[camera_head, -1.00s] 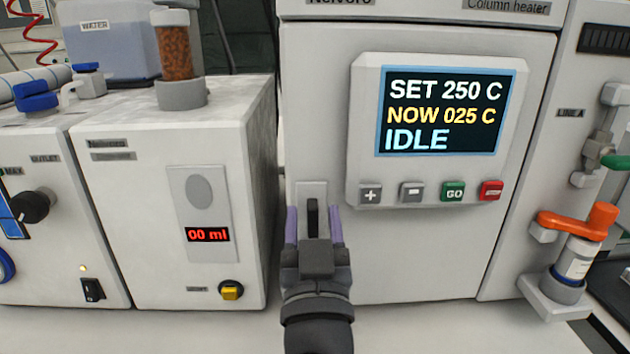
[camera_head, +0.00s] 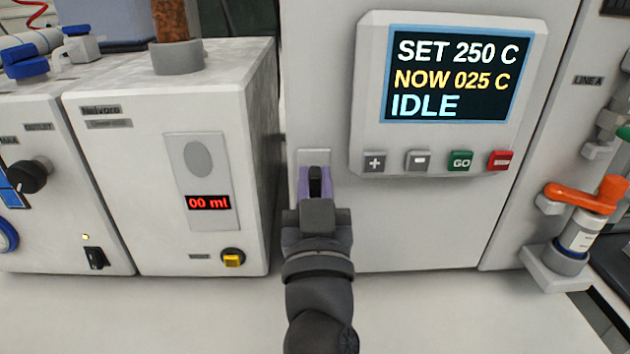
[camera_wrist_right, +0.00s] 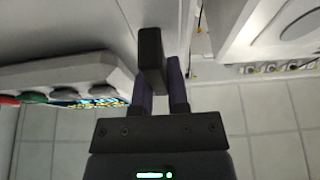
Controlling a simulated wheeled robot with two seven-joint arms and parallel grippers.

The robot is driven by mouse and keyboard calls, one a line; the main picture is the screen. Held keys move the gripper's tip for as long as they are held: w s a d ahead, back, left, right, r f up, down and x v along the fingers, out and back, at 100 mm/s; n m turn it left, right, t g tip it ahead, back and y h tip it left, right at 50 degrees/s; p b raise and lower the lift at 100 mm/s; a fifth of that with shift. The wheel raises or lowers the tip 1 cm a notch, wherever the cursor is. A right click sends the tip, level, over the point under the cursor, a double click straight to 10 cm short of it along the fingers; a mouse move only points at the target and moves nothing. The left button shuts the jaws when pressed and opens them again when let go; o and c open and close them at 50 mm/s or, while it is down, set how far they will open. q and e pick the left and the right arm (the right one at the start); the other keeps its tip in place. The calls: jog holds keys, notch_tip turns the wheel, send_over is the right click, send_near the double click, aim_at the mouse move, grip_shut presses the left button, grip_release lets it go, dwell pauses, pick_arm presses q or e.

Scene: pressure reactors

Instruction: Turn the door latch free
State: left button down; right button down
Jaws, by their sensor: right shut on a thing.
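The door latch (camera_head: 315,182) is a small black upright lever on a pale plate, low at the left side of the column heater's door (camera_head: 430,225). My right gripper (camera_head: 315,188) has its purple fingers shut on the latch, one on each side. In the right wrist view the dark latch (camera_wrist_right: 151,55) stands out from the door between the fingertips of the gripper (camera_wrist_right: 160,80). The fingers and wrist hide the lower part of the latch in the head view. My left gripper is in neither view.
The heater's panel (camera_head: 368,100) with its screen reading IDLE and several buttons sits above and right of the latch. A white pump unit (camera_head: 130,200) stands close on the left. An orange-handled valve (camera_head: 575,198) is on the right. The bench front (camera_head: 440,310) is clear.

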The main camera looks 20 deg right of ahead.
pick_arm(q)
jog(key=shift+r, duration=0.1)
